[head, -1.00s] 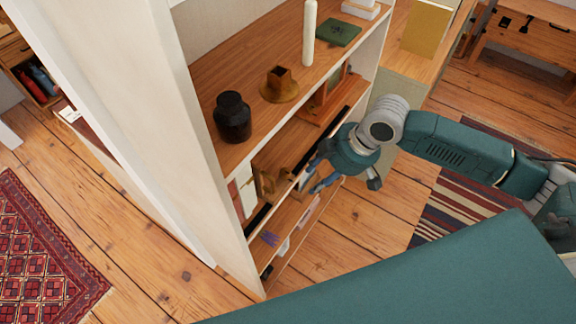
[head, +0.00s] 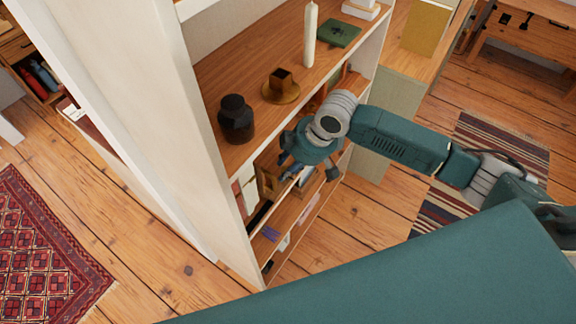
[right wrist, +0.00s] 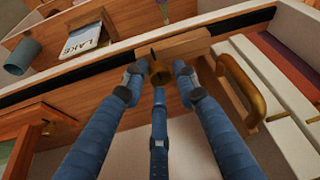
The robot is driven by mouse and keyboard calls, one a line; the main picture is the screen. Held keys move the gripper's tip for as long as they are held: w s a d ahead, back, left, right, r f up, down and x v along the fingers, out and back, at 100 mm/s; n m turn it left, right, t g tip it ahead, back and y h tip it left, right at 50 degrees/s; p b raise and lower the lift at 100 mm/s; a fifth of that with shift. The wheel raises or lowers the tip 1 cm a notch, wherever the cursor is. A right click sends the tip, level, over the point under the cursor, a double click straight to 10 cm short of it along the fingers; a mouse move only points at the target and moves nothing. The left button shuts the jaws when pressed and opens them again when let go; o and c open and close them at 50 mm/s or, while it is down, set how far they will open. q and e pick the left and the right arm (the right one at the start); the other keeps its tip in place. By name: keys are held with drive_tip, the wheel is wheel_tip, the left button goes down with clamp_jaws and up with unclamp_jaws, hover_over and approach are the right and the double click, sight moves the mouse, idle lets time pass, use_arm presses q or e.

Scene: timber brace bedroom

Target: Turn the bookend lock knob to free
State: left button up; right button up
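In the right wrist view a small round brass-brown knob (right wrist: 160,72) sits at the end of a wooden block (right wrist: 185,46) on the shelf's dark front rail. My right gripper (right wrist: 158,76) has its blue fingers spread, with two tips either side of the knob and a third below it. The fingers look open; I cannot tell whether any tip touches the knob. In the head view my right gripper (head: 292,172) is at the shelf below the top board, and the knob is hidden there. My left gripper is not in view.
A curved brass handle (right wrist: 240,86) stands right of the knob, beside pale books (right wrist: 282,110). A book marked LAKE (right wrist: 82,40) lies to the left. On the top shelf are a dark jar (head: 236,120), a brown candle holder (head: 281,88) and a white candle (head: 310,35).

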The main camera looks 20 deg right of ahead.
clamp_jaws()
drive_tip(key=shift+r, duration=0.1)
